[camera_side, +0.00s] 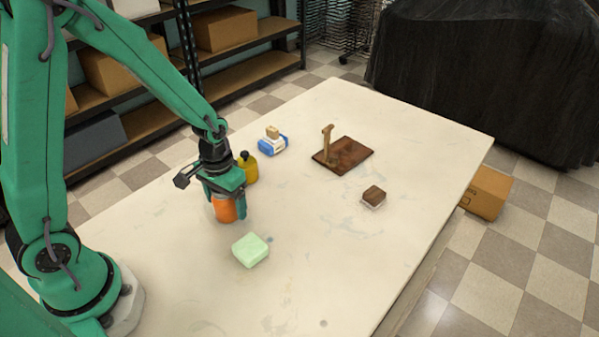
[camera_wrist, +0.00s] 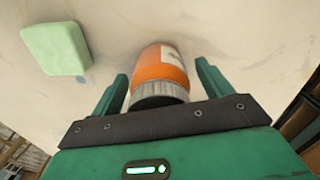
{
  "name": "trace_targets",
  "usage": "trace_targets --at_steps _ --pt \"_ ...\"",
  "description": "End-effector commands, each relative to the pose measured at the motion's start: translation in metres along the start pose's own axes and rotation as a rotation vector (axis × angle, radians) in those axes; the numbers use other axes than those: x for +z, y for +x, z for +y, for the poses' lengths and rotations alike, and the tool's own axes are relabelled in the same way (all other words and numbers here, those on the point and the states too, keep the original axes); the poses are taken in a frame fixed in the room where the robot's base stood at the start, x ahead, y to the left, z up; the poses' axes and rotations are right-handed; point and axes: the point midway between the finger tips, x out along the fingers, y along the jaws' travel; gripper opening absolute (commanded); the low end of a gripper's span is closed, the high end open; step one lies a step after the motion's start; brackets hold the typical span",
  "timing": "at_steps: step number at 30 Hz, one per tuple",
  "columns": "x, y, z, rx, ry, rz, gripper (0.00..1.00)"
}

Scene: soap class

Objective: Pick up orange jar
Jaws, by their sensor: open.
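The orange jar (camera_side: 224,208) stands on the white table in the side view, directly under my gripper (camera_side: 226,200). In the wrist view the orange jar (camera_wrist: 160,66) shows its orange body, part of a white label and a grey ribbed collar. There my gripper (camera_wrist: 160,82) is open, with one green finger on each side of the jar. A gap shows between each finger and the jar in that view. The top of the jar is hidden by my gripper in the side view.
A yellow bottle (camera_side: 247,168) with a dark cap stands close behind my gripper. A pale green soap block (camera_side: 250,250) lies in front. Farther off are a blue-and-white item (camera_side: 272,143), a brown board (camera_side: 356,152) with an upright piece, and a brown block (camera_side: 374,195). The table's right front is clear.

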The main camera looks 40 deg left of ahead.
Motion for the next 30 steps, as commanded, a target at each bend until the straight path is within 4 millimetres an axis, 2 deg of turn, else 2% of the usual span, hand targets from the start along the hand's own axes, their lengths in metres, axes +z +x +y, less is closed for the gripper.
trace_targets --at_steps 5,12,14,23,30 --pt "0.000 0.000 0.000 0.000 0.000 0.000 0.79" --pt "0.000 0.000 0.000 0.000 0.000 0.000 0.33" --pt "0.000 0.000 0.000 0.000 0.000 0.001 0.25" --pt "-0.001 -0.001 0.000 0.000 0.000 0.001 0.25" --pt "-0.001 -0.011 0.000 0.000 0.000 0.003 0.25"
